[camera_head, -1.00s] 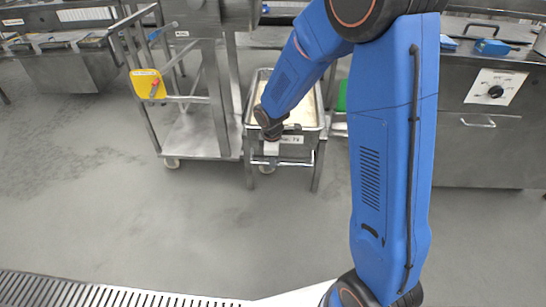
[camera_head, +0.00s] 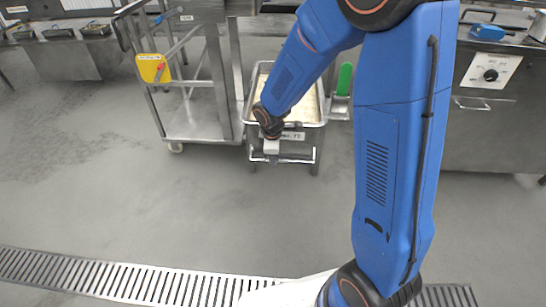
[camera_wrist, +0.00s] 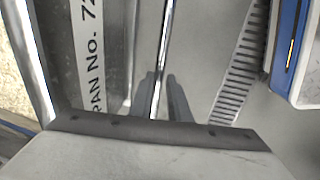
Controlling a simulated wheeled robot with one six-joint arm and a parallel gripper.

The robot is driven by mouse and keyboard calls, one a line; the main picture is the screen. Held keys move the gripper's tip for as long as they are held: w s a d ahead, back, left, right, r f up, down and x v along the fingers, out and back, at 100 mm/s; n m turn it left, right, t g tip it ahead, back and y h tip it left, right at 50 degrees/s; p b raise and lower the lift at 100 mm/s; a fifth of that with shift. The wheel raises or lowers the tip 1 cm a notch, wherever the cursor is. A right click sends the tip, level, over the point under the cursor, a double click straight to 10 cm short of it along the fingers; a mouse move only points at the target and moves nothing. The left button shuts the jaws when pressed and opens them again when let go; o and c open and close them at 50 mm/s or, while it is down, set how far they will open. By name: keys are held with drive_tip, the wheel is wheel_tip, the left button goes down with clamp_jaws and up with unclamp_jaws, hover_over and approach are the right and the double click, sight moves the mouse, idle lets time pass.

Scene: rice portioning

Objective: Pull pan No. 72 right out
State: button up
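Pan No. 72 (camera_head: 292,135) is a steel pan of pale rice with a white label on its front, in a legged steel stand. A metal handle bar (camera_head: 297,160) runs across its front. My gripper (camera_head: 272,150) reaches down to this bar. In the wrist view, the label (camera_wrist: 92,60) is at the left. There the fingers of my gripper (camera_wrist: 160,92) lie on either side of the bar (camera_wrist: 166,35) and appear closed on it. My arm hides part of the pan.
A steel trolley (camera_head: 200,125) with a yellow tag (camera_head: 152,68) stands close on the left. A green-handled item (camera_head: 345,79) is right of the pan. A steel counter (camera_head: 490,120) is farther right. Open floor (camera_head: 200,210) and a drain grate (camera_head: 120,280) lie in front.

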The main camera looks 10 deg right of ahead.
drive_tip(key=o, duration=0.3)
drive_tip(key=shift+s, duration=0.25)
drive_tip(key=shift+w+r, duration=0.1)
drive_tip(key=shift+r, duration=0.05)
drive_tip(key=s+r, duration=0.1)
drive_tip(key=r, duration=0.4)
drive_tip(key=s+r, duration=0.1)
drive_tip(key=r, duration=0.5)
drive_tip(key=s+a+r, duration=0.1)
drive_tip(key=r, duration=0.4)
drive_tip(key=shift+s+a+r, duration=0.1)
drive_tip(key=shift+r, duration=0.3)
drive_tip(key=s+d+r+m+t, duration=0.1)
drive_tip(key=s+d+m, duration=0.3)
drive_tip(key=s, duration=0.4)
drive_tip(key=s+d+r+m+t, duration=0.1)
drive_tip(key=s+d+r+m, duration=0.3)
drive_tip(key=s, duration=0.5)
drive_tip(key=s+d+r+m, duration=0.2)
drive_tip(key=s+d+m, duration=0.2)
drive_tip(key=s, duration=0.5)
drive_tip(key=shift+s+d+r+m+t+y, duration=0.1)
drive_tip(key=shift+d+r+m+t+y, duration=0.1)
drive_tip(key=shift+m, duration=0.4)
drive_tip(key=shift+d+r+m+t+y, duration=0.1)
drive_tip(key=shift+r+m+t, duration=0.1)
drive_tip(key=shift+m, duration=0.4)
